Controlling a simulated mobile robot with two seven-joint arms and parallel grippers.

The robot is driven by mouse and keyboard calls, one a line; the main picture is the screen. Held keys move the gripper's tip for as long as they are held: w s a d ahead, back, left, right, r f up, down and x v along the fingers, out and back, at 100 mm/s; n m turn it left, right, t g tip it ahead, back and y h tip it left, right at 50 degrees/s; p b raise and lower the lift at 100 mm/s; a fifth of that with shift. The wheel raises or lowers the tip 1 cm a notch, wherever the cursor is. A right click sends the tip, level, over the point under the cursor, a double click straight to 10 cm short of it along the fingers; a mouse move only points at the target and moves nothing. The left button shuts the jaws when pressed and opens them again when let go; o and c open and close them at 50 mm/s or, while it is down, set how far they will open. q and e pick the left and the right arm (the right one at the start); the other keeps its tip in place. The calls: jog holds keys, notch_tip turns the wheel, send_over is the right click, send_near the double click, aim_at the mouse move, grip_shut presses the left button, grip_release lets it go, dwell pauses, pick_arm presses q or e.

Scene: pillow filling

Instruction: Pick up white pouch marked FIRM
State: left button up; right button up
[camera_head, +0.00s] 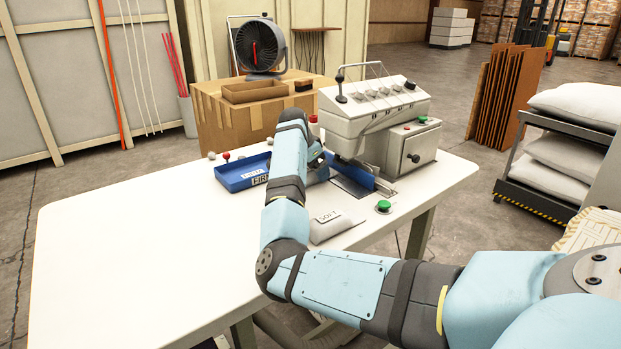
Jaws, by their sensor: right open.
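A blue tray (228,177) lies on the white table, left of the grey machine. A white label reading FIRM (260,180) shows at its front edge, and another label lies just behind it. I cannot tell whether either label is on a pouch. No whole white pouch marked FIRM is clearly visible; my right arm covers part of the tray. My right gripper (318,158) is over the right part of the tray, beside the machine, open and mostly hidden by my wrist. A grey-white pouch marked SOFT (335,225) lies on the table, right of my forearm. My left gripper is out of view.
The grey machine (375,115) stands at the table's back right, with a green button (383,206) in front. A cardboard box (232,125) and a fan (260,45) are behind. White pillows (560,155) lie on a rack at the right. The table's left part (130,240) is clear.

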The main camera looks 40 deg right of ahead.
jog(key=shift+d+f, duration=0.2)
jog(key=shift+f, duration=0.3)
jog(key=c, duration=1)
jog(key=shift+r, duration=0.15)
